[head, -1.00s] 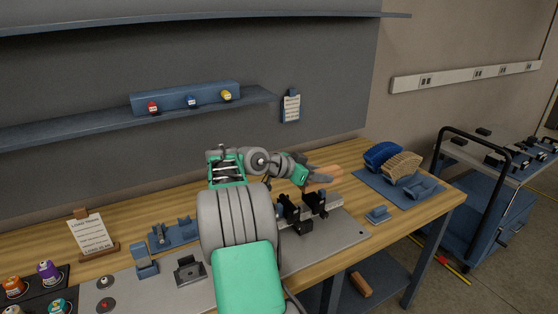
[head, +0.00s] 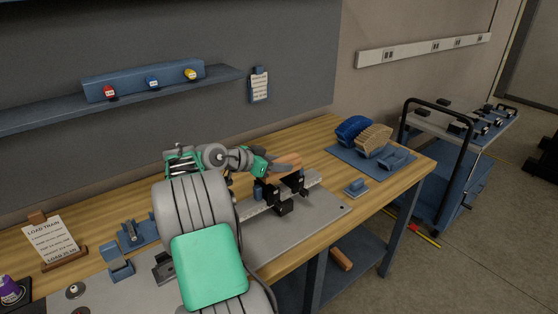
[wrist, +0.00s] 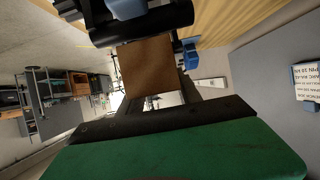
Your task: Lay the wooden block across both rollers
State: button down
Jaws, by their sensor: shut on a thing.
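My gripper (head: 282,166) is shut on a brown wooden block (head: 288,159), held above the back of the bench. In the wrist view the block (wrist: 150,70) sits between my dark fingers, its flat face toward the camera. Two black supports stand on a light metal rail, a left one (head: 270,196) and a right one (head: 297,183). They appear to carry the rollers, which are too small to make out. The block is behind and above these supports in the head view. I cannot tell the gap between them. My arm covers the rail's left end.
A blue mat (head: 372,163) with a blue and a tan curved piece lies at the bench's right end. A small blue block (head: 356,187) stands in front of it. Another wooden piece (head: 341,259) lies on the lower shelf. A cart (head: 445,165) stands right of the bench.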

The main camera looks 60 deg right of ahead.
jog(key=shift+f+b, duration=0.4)
jog(key=shift+f, duration=0.05)
dwell(0.5)
jog(key=c, duration=0.7)
grip_release()
jog(key=shift+c, duration=0.2)
